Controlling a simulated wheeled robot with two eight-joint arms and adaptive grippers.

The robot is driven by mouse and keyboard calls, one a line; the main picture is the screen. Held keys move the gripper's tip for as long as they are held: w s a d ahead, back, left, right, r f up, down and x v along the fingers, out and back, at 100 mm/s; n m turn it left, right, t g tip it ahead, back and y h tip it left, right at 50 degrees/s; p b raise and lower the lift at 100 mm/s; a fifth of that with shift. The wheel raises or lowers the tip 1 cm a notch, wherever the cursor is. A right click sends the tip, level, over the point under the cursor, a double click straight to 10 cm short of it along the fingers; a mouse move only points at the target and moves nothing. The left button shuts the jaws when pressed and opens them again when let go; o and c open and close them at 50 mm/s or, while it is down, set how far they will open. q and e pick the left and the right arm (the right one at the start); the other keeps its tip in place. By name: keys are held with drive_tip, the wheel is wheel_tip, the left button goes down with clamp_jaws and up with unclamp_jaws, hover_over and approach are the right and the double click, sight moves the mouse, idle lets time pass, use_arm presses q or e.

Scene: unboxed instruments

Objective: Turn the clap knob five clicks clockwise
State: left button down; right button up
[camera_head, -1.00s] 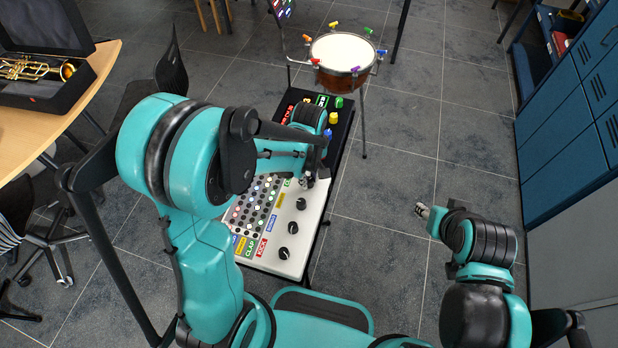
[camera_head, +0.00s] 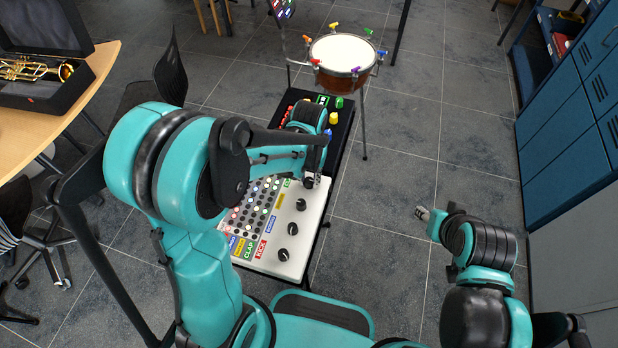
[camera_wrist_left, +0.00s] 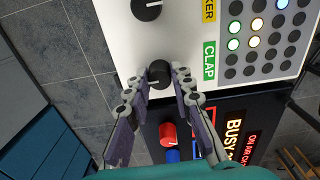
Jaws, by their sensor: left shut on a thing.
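The clap knob (camera_wrist_left: 159,74) is a black round knob beside the green CLAP label (camera_wrist_left: 209,64) on the white panel. My left gripper (camera_wrist_left: 165,78) is closed around it, with one finger on each side, in the left wrist view. In the head view the left gripper (camera_head: 312,181) is at the far end of the white panel (camera_head: 272,266), and the arm partly hides the knob there. My right gripper (camera_head: 422,213) is away to the right over the floor; its fingers are too small to read.
Another black knob (camera_wrist_left: 147,8) is close to the held one. A black box with a red knob (camera_wrist_left: 168,134), a blue knob (camera_wrist_left: 172,156) and lit signs adjoins the panel. A drum (camera_head: 342,54) stands behind. Floor to the right is clear.

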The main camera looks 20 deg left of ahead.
sight(309, 180)
use_arm(q)
drive_tip(key=m, duration=0.6)
drive_tip(key=shift+m, duration=0.3)
drive_tip(key=m, duration=0.5)
drive_tip(key=shift+m+b, duration=0.35)
drive_tip(key=shift+m, duration=0.05)
drive_tip(key=c, duration=1.3)
unclamp_jaws()
wheel_tip(309, 180, up, 12)
